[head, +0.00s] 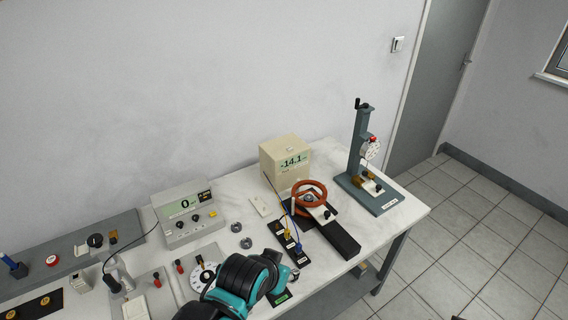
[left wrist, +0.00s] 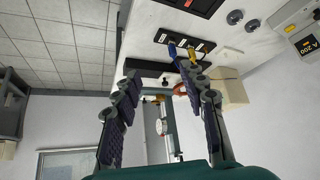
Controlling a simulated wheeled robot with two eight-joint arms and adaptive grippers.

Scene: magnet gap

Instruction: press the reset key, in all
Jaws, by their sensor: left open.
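No key that I can read as reset shows; labels are too small. A grey meter (head: 186,212) with a green display reading 0 and small yellow controls stands on the bench. A beige box (head: 284,162) behind reads about -14.1. My left arm, teal and black, comes over the front of the bench in the head view; its fingers are not clear there. In the left wrist view my left gripper (left wrist: 160,80) is open and empty, its fingers spread wide apart. The beige box (left wrist: 232,92) lies beyond its right finger. My right gripper is not seen.
A terminal strip (head: 289,240) with yellow and blue leads sits beside an orange coil (head: 323,188) and a black bar (head: 341,239). A dial-gauge stand (head: 359,150) is at the right end. Several knobs and switches, with a red button (head: 52,259), fill the left. Loose round pieces lie mid-bench.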

